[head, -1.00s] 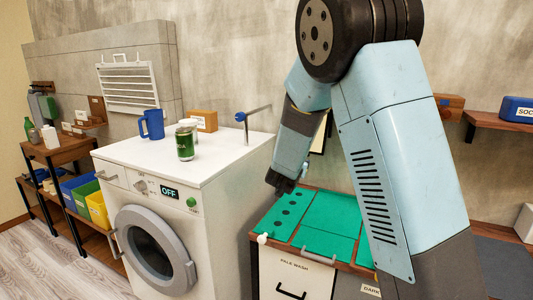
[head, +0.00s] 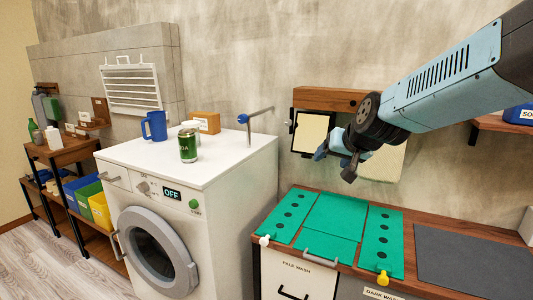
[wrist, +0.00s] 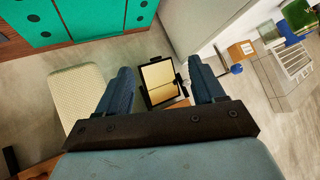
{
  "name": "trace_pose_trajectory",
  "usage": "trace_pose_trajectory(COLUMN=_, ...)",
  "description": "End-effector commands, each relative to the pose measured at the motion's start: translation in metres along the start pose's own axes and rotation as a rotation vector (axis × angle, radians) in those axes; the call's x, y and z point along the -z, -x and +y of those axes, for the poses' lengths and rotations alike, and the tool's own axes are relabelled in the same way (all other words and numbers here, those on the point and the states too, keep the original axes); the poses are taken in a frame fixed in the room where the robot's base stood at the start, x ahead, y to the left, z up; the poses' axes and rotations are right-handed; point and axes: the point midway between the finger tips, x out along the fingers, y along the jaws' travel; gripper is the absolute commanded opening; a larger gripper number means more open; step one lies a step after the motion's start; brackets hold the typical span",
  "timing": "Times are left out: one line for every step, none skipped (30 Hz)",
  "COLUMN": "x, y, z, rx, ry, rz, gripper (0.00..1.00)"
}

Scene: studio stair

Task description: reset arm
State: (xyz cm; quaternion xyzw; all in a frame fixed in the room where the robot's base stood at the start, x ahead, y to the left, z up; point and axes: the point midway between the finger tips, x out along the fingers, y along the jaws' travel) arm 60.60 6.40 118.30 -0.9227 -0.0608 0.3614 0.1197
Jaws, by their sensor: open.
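My light-blue arm reaches in from the upper right in the head view. My gripper (head: 335,160) hangs in the air in front of the wall, above the back of the green-topped cabinet. In the wrist view my gripper (wrist: 160,85) shows two dark blue fingers spread wide apart, with nothing held between them. A small framed panel (wrist: 160,80) shows beyond the gap between the fingers; it is on the wall in the head view (head: 310,133).
A white washing machine (head: 215,215) stands at left, with a blue mug (head: 154,125), a green can (head: 187,146) and a cardboard box (head: 207,121) on top. Green panels (head: 335,215) cover the cabinet at right. A wooden shelf (head: 335,98) is on the wall behind my gripper.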

Motion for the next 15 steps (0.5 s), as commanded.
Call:
trace_pose_trajectory(x=-0.008, y=0.017, z=0.004, rx=-0.004, ry=0.013, rz=-0.019, gripper=0.68)
trace_pose_trajectory(x=-0.013, y=0.025, z=0.006, rx=-0.006, ry=0.022, rz=-0.035, gripper=0.68)
trace_pose_trajectory(x=-0.021, y=0.036, z=0.009, rx=-0.012, ry=0.033, rz=-0.056, gripper=0.68)
trace_pose_trajectory(x=-0.028, y=0.044, z=0.011, rx=-0.018, ry=0.042, rz=-0.073, gripper=0.68)
trace_pose_trajectory(x=-0.034, y=0.053, z=0.013, rx=-0.024, ry=0.050, rz=-0.089, gripper=0.68)
trace_pose_trajectory(x=-0.043, y=0.064, z=0.017, rx=-0.034, ry=0.062, rz=-0.111, gripper=0.68)
trace_pose_trajectory(x=-0.049, y=0.072, z=0.020, rx=-0.043, ry=0.069, rz=-0.126, gripper=0.68)
trace_pose_trajectory(x=-0.056, y=0.080, z=0.022, rx=-0.053, ry=0.078, rz=-0.142, gripper=0.68)
trace_pose_trajectory(x=-0.065, y=0.090, z=0.026, rx=-0.067, ry=0.089, rz=-0.164, gripper=0.68)
trace_pose_trajectory(x=-0.072, y=0.098, z=0.029, rx=-0.080, ry=0.096, rz=-0.179, gripper=0.68)
trace_pose_trajectory(x=-0.079, y=0.106, z=0.032, rx=-0.092, ry=0.103, rz=-0.195, gripper=0.68)
trace_pose_trajectory(x=-0.088, y=0.116, z=0.036, rx=-0.110, ry=0.110, rz=-0.216, gripper=0.68)
trace_pose_trajectory(x=-0.095, y=0.122, z=0.039, rx=-0.124, ry=0.117, rz=-0.230, gripper=0.68)
trace_pose_trajectory(x=-0.102, y=0.129, z=0.042, rx=-0.137, ry=0.122, rz=-0.245, gripper=0.68)
trace_pose_trajectory(x=-0.110, y=0.137, z=0.045, rx=-0.155, ry=0.127, rz=-0.263, gripper=0.68)
